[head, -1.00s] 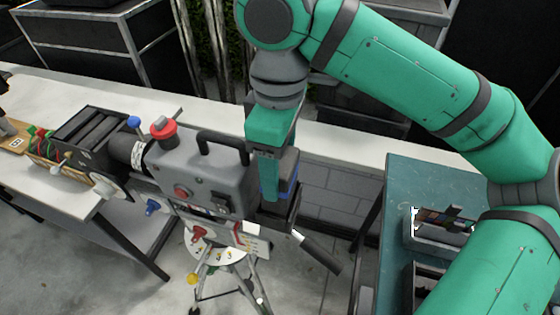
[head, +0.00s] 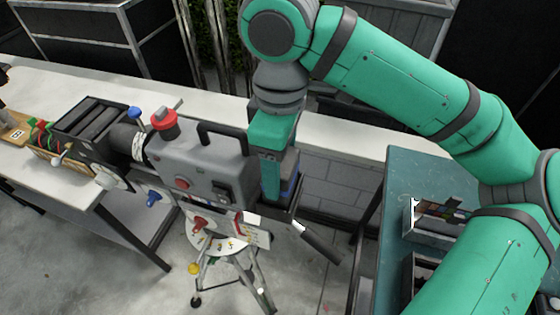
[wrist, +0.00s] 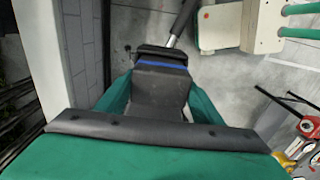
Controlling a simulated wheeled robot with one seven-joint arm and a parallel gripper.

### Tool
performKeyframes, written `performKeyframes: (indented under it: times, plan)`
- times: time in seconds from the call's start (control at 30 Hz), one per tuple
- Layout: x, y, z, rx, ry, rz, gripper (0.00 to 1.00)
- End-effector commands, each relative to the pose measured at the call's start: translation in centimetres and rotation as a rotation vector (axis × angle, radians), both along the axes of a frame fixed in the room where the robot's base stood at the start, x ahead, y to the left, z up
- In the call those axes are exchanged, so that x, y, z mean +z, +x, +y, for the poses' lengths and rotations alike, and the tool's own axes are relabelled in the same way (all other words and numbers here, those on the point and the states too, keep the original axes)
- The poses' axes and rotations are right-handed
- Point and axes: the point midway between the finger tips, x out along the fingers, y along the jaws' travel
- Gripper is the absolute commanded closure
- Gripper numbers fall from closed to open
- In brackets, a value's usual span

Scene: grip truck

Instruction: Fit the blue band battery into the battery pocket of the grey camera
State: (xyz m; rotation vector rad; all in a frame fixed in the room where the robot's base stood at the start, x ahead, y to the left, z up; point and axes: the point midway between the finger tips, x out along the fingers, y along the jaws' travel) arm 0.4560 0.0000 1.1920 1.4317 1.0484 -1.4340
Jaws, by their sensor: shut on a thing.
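The grey camera (head: 205,165) stands on a tripod in the middle of the head view, with a black handle on top and a red knob. My gripper (head: 272,185) points down at the camera's right end, shut on the dark blue band battery (head: 290,178). In the wrist view the battery (wrist: 161,85) sits between the green fingers (wrist: 160,98), its blue stripe near the far end. The battery's lower end is at the dark pocket (head: 282,212) at the camera's rear. I cannot tell how deep it sits in it.
A dark pan handle (head: 318,243) sticks out low to the right of the camera. A white bench (head: 60,85) runs behind. A teal table (head: 400,175) with a tray (head: 435,238) stands at the right. Grey floor lies below.

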Motion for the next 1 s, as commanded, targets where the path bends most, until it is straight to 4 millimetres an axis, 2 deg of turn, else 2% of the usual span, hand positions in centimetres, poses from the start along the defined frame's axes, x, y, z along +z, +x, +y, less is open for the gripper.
performKeyframes:
  times: [0.47,0.5,0.57,0.6,0.87,1.0]
  plan:
    - [-1.2,0.0,0.1,0.003,0.0,0.001,0.75]
    - [-1.2,0.0,0.1,0.003,0.0,0.0,0.34]
    - [-1.2,0.0,0.1,0.003,0.0,0.0,0.2]
    - [-1.2,0.0,0.1,0.003,0.0,0.0,0.17]
    - [-1.2,0.0,0.1,0.003,-0.001,0.001,0.17]
    - [-0.3,0.0,0.1,0.001,0.001,-0.001,0.17]
